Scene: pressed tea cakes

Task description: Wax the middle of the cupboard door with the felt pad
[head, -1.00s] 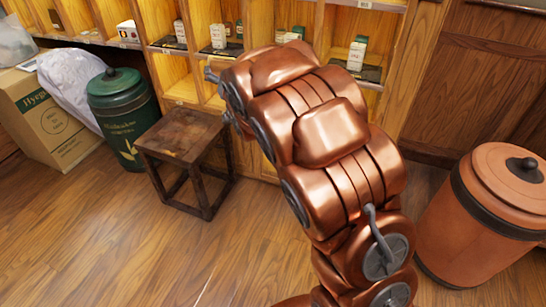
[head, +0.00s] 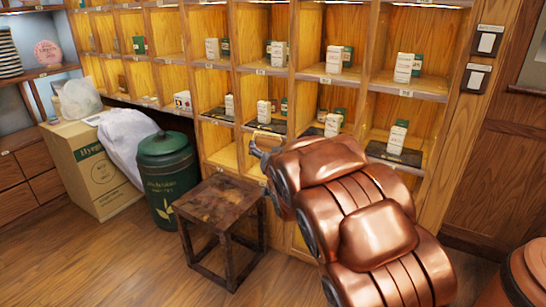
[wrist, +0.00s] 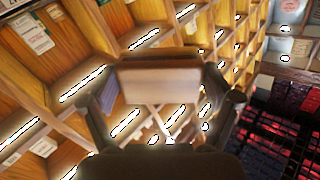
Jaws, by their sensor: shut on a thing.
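In the wrist view my gripper (wrist: 158,76) is shut on a block-like pad (wrist: 160,90), with one dark finger at each side. The pad has a pale tan face and a brown upper edge; I take it to be the felt pad. The pad seems apart from the shelving behind it. I cannot pick out the cupboard door for certain in either view.
Wooden shelving (head: 290,85) with small boxes fills the back. A dark wooden stool (head: 218,204) stands before it, left of my arm. A green lidded bin (head: 168,180), a cardboard box (head: 90,172) and a copper-coloured bin (head: 525,275) stand on the floor. Floor at front left is clear.

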